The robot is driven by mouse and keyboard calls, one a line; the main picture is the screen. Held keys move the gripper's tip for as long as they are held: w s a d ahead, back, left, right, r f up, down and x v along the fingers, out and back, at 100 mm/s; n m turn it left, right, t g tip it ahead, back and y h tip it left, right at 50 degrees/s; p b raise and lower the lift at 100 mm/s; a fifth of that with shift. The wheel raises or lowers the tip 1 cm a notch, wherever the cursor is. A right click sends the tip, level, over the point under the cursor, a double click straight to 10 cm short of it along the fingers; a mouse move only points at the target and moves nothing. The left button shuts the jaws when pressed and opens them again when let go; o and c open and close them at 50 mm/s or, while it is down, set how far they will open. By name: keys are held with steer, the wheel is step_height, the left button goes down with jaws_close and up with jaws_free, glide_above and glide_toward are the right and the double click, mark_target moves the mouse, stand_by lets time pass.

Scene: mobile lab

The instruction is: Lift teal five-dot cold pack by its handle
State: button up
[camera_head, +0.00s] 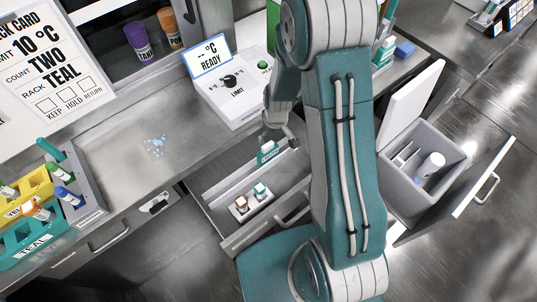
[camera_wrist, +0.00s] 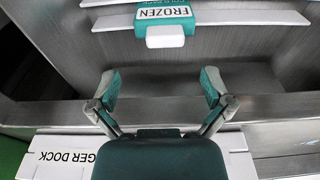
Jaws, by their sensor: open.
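A teal pack with a white "FROZEN" label and a pale block-like handle (camera_wrist: 165,37) sits upside down in the wrist view, ahead of my gripper. A teal item with a white label (camera_head: 267,152) in the open drawer (camera_head: 225,210) seems to be the same pack in the head view. No five dots can be made out on it. My gripper (camera_wrist: 160,88) is open and empty, its two teal-padded fingers spread wide, apart from the pack. In the head view my gripper is small, just above the drawer's back end.
Two small capped items, one brown-topped (camera_head: 241,203) and one teal-topped (camera_head: 260,190), stand in the drawer. A white reader marked READY (camera_head: 225,90) is on the counter. An open grey cooler (camera_head: 405,185) stands right. A teal rack (camera_head: 35,240) with tubes is left.

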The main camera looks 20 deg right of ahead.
mark_target(268, 145)
steer(key=f, duration=0.2)
steer(key=shift+w+a+f, duration=0.2)
steer(key=shift+a+f, duration=0.15)
steer(key=shift+a, duration=0.05)
steer(key=shift+w+a+f, duration=0.1)
steer(key=shift+w+f, duration=0.1)
steer(key=shift+f, duration=1.05)
steer(key=shift+w+a+f, duration=0.1)
steer(key=shift+w+f, duration=0.1)
steer(key=shift+f, duration=1.05)
steer(key=c, duration=1.3)
